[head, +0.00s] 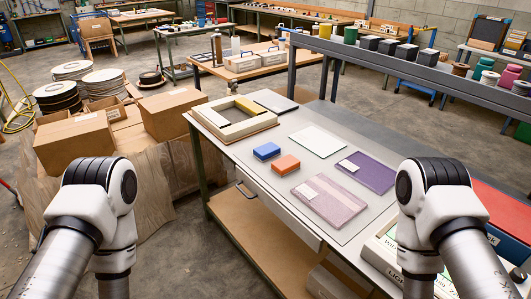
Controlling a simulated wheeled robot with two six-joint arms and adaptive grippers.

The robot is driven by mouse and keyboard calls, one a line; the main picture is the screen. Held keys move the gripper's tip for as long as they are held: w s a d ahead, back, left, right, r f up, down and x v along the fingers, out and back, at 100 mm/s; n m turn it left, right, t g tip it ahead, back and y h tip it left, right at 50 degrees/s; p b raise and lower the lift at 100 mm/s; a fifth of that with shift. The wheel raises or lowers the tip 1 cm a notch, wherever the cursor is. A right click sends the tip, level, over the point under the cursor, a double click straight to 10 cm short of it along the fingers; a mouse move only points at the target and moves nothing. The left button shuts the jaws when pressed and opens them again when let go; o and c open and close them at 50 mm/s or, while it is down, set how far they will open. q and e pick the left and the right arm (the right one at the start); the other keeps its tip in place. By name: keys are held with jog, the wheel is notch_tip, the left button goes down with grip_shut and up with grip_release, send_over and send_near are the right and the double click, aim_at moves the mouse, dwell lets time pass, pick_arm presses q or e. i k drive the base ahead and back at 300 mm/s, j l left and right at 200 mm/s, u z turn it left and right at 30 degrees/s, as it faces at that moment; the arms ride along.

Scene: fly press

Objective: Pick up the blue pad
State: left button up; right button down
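The blue pad (267,152) is a small blue block lying on the grey worktable (240,165), near its left edge. An orange block (286,165) lies just in front of it and to its right, with a small gap. Nothing covers the blue pad. Both my arms reach in from the bottom corners and bend downward. My grippers are out of the picture, below its bottom edge, and neither arm is near the blue pad.
A square frame (262,131) lies behind the pad. A pale sheet (317,141), a purple sheet (368,178) and a pinkish sheet (328,201) lie to the right. A raised shelf (465,85) runs behind. Cardboard boxes (75,142) stand left of the table.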

aim_at(264, 153)
jog(key=z, duration=0.4)
jog(key=k+z, duration=0.15)
jog(key=z, duration=0.7)
jog(key=u, duration=1.25)
jog(key=i+j+u, duration=0.25)
jog(key=i+u, duration=0.2)
jog(key=i, duration=0.15)
